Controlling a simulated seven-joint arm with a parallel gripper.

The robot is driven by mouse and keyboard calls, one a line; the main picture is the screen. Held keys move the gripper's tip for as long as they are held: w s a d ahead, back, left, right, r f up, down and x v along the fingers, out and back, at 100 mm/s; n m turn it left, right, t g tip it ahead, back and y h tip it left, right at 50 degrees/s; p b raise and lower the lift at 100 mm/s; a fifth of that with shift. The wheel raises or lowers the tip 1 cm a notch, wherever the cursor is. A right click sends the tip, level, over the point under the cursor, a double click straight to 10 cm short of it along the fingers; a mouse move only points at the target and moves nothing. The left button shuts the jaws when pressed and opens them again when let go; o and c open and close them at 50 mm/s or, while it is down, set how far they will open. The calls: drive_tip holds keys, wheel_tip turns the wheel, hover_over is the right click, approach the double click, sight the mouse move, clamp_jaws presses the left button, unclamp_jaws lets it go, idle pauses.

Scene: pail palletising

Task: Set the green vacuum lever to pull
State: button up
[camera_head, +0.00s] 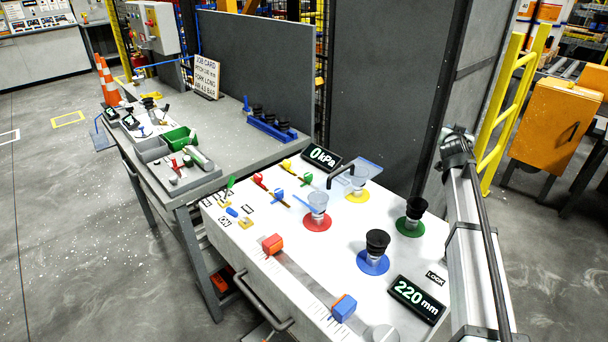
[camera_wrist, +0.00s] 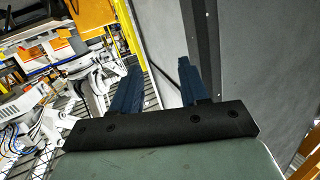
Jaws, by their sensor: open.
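The small green vacuum lever (camera_head: 230,184) stands tilted at the left end of the white panel top (camera_head: 262,246) in the head view, beside small printed labels too small to read surely. A display (camera_head: 321,157) on the panel reads 0 kPa. My gripper (camera_wrist: 160,66) shows in the wrist view with two dark blue fingers spread apart and nothing between them. It faces a grey wall panel and yellow equipment, away from the lever. The lever does not show in the wrist view, and I cannot make out my fingers in the head view.
Near the green lever are a blue lever (camera_head: 232,211) and small red, blue and yellow valves. Suction cups stand on red, yellow, green (camera_head: 411,220) and blue (camera_head: 374,262) discs. A 220 mm display (camera_head: 416,299) sits at right. A grey bench (camera_head: 225,140) adjoins the panel.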

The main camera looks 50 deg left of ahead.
drive_tip(key=s+a+n+g, duration=0.1)
drive_tip(key=s+a+n, duration=0.3)
drive_tip(key=s+a, duration=0.55)
drive_tip(key=n+h, duration=0.4)
drive_tip(key=n, duration=1.5)
hover_over(229, 183)
drive_tip(key=s+d, duration=0.2)
drive_tip(key=d, duration=0.2)
wheel_tip(229, 183, down, 6)
drive_tip(key=s+a+f+n+t+y, duration=0.1)
drive_tip(key=s+a+f+n+t, duration=0.1)
drive_tip(key=s+f+n+t, duration=0.55)
drive_tip(key=w+n+g, duration=0.1)
drive_tip(key=w, duration=0.3)
drive_tip(key=w+a+r+n+g, duration=0.1)
drive_tip(key=w, duration=0.3)
drive_tip(key=w+a+n+g, duration=0.1)
drive_tip(key=w+g, duration=0.1)
drive_tip(key=w, duration=0.2)
drive_tip(key=shift+w+a+r, duration=0.15)
drive_tip(key=shift+a+r, duration=0.1)
drive_tip(key=shift+r, duration=0.15)
drive_tip(key=shift+c, duration=0.2)
clamp_jaws()
